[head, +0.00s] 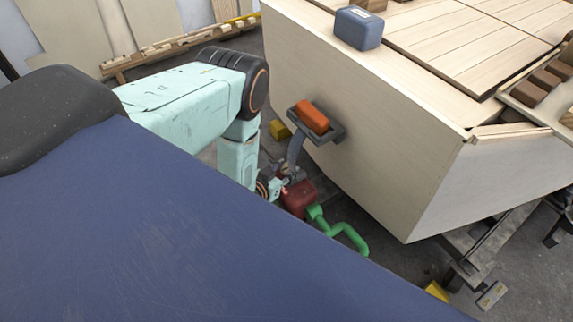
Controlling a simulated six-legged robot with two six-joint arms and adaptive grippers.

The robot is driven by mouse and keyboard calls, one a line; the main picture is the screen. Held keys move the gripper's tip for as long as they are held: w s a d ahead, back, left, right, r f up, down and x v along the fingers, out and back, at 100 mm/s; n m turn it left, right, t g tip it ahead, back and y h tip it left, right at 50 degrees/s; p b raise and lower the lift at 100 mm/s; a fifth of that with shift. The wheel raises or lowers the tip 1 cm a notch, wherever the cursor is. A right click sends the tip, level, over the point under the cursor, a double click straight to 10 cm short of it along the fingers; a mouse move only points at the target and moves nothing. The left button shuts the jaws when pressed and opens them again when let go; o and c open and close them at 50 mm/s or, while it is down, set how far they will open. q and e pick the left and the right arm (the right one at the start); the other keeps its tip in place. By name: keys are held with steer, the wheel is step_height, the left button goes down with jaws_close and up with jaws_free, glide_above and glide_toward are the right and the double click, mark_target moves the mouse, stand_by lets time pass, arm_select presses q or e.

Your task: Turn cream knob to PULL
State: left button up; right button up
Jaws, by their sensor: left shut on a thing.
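My left arm comes in from the left and bends down in front of the plywood hull (370,130). Its gripper (284,184) is low beside the hull, small and partly hidden behind the blue edge in front. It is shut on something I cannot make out. A red block-like part (299,199) is right beside the gripper, with a green bent handle (345,234) to its lower right. I cannot make out a cream knob or the word PULL. My right gripper is not in view.
An orange block (312,116) sits in a dark holder on the hull's side, just above the gripper. A blue-grey block (358,28) rests on the hull's top edge. A yellow block (280,130) is behind my arm. Wooden rails (165,55) lie at the back left.

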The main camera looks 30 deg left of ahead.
arm_select(q)
steer(key=shift+a+m+g+h, duration=0.2)
steer(key=shift+m+g+h, duration=0.1)
steer(key=shift+m+h, duration=0.95)
steer(key=shift+a+m+g+h, duration=0.15)
steer(key=shift+m+g+h, duration=0.15)
steer(key=shift+m+h, duration=0.9)
steer(key=shift+h, duration=0.25)
steer(key=o, duration=1.2)
steer(key=v, duration=1.2)
steer(key=shift+f, duration=0.1)
